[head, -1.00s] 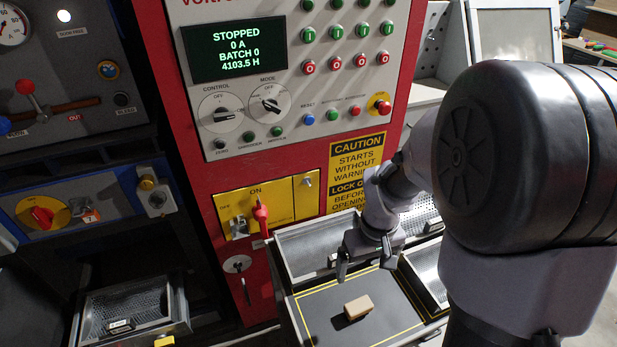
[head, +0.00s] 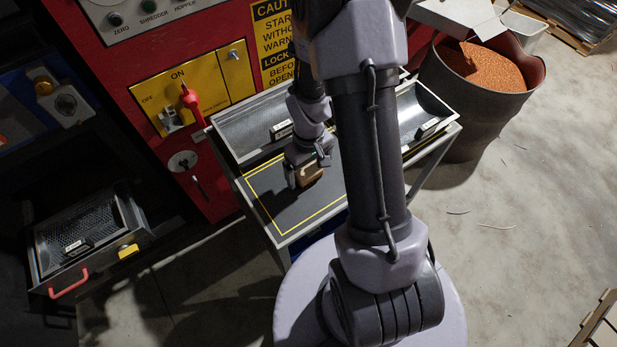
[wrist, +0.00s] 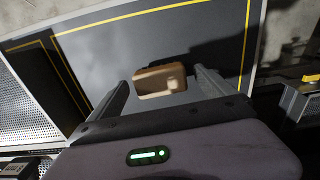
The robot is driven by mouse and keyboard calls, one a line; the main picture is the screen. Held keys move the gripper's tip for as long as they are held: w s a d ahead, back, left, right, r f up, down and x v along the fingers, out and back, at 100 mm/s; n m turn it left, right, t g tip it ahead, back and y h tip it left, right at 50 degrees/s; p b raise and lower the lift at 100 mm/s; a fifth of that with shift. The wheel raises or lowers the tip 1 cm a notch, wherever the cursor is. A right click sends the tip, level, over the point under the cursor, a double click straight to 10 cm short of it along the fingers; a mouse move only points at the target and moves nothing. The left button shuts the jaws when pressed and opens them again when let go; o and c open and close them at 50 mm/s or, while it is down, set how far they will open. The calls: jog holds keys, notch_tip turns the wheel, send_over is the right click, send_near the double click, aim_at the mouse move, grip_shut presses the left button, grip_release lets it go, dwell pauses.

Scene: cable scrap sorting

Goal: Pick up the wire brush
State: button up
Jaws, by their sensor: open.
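The wire brush shows as a small tan, wood-coloured block (head: 311,174) on the dark mat with a yellow border line; no bristles can be made out. My gripper (head: 307,170) points down at it, with one finger on each side in the head view. In the wrist view the block (wrist: 160,82) lies between the two open fingers, near their tips. I cannot tell whether either finger touches it. My arm hides part of the mat and the right side of the bench in the head view.
A metal tray (head: 228,132) lies behind the mat, against the red machine (head: 110,75). A drawer with a red handle (head: 69,284) juts out at the left. A drum of copper granules (head: 480,95) stands at the right. The floor at right is mostly clear.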

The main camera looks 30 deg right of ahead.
jog(key=shift+f, duration=0.55)
jog(key=shift+r, duration=0.15)
jog(key=shift+c, duration=0.6)
jog(key=c, duration=1.5)
jog(key=shift+o, duration=0.2)
